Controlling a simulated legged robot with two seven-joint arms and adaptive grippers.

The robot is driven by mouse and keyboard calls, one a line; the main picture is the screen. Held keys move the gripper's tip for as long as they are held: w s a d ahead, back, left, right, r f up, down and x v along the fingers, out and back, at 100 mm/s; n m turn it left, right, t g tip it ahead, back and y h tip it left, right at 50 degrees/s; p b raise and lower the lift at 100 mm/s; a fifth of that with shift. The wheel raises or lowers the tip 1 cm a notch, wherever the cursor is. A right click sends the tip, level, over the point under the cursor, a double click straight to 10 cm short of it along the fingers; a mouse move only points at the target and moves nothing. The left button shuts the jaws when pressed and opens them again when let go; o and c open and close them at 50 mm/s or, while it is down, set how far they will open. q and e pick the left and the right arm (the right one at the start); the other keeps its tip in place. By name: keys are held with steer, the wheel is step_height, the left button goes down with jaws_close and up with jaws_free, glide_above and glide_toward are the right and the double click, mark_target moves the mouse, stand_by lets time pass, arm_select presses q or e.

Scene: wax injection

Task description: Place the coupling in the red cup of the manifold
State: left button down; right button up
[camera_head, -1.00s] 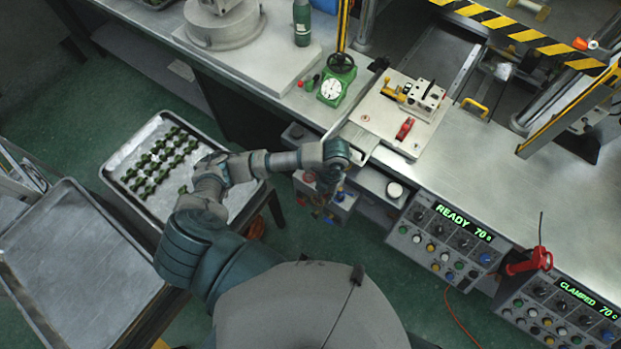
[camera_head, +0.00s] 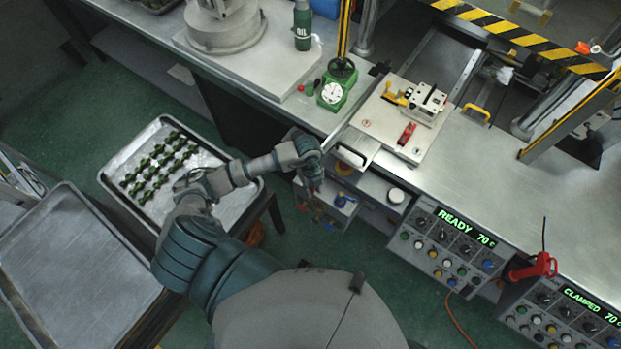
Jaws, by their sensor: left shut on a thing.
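My left arm reaches in over the parts tray, and its wrist is in front of the bench edge. My left gripper (camera_head: 314,184) points down below the wrist, small and partly hidden by it. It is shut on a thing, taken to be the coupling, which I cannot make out. A small metal unit with coloured fittings (camera_head: 335,210), which looks like the manifold, stands just below and right of the gripper. Red, blue and yellow-orange bits show on it. I cannot tell which is the red cup, or whether the gripper touches the unit. My right gripper is not in view.
A metal tray (camera_head: 112,158) holds rows of dark green parts; an empty tray (camera_head: 70,262) lies at left. The bench (camera_head: 490,165) carries a green gauge (camera_head: 333,92) and a fixture plate (camera_head: 379,126) with a red clamp. Control panels (camera_head: 442,240) hang along its front.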

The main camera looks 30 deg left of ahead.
arm_select(q)
steer(key=w+a, duration=0.2)
steer(key=w, duration=0.1)
steer(key=w+a, duration=0.1)
steer(key=a, duration=0.1)
steer(key=shift+w+f, duration=0.2)
steer(key=shift+f, duration=0.15)
steer(key=shift+d+f, duration=0.15)
steer(key=shift+f, duration=0.7)
steer(key=shift+d+f, duration=0.15)
steer(key=shift+f, duration=0.7)
steer(key=c, duration=1)
jaws_free()
steer(key=shift+a, duration=0.15)
steer(key=r, duration=0.4)
steer(key=a+r, duration=0.1)
steer(key=r, duration=0.7)
steer(key=shift+w+a, duration=0.2)
steer(key=shift+w, duration=0.2)
